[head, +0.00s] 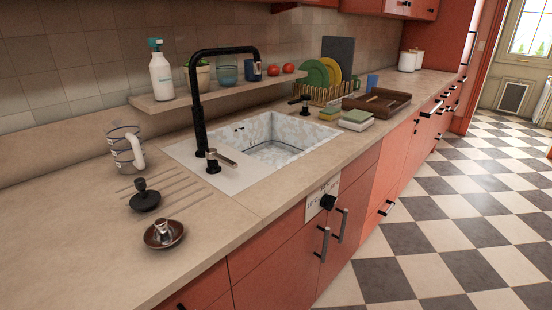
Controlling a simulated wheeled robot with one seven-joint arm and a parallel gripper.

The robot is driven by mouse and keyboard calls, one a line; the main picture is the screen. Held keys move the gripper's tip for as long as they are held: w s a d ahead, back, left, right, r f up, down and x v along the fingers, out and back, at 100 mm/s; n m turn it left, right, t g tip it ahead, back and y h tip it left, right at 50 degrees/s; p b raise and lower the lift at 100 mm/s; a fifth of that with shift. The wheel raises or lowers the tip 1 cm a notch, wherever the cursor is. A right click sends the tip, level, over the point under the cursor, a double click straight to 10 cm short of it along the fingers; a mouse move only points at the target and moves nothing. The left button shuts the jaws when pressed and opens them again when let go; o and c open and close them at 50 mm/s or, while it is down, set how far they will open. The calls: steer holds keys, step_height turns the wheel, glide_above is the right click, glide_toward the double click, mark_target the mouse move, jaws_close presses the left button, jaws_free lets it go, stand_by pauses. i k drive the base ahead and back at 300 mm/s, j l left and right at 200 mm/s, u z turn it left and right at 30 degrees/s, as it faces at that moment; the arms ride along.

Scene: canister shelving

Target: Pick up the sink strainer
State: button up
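A small metal piece with a knob (163,229), which looks like the sink strainer, sits in a round brown dish (175,240) on the near counter. Its lower part is hard to make out at this size. Behind it, a black round piece with an upright knob (145,199) stands on the counter by the drain grooves; it looks like a stopper. The two are apart. My gripper is not in the head view.
A glass mug (126,151) stands behind the black piece. The black tap (199,105) rises beside the sink (270,138). A soap bottle (161,76) stands on the shelf. Sponges (356,119), a dish rack and a brown tray (377,103) lie beyond.

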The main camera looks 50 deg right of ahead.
mark_target(164, 233)
steer(key=i+l+z, duration=0.15)
steer(key=l, duration=0.35)
steer(key=i+l+z, duration=0.1)
steer(key=i+l, duration=0.25)
steer(key=l, duration=0.15)
steer(key=i+l+z, duration=0.15)
steer(key=i+l, duration=0.15)
steer(key=l, duration=0.2)
steer(key=i+l+z, duration=0.1)
steer(key=i+l, duration=0.2)
steer(key=l+u, duration=0.1)
steer(key=u, duration=1.6)
steer(key=z, duration=0.8)
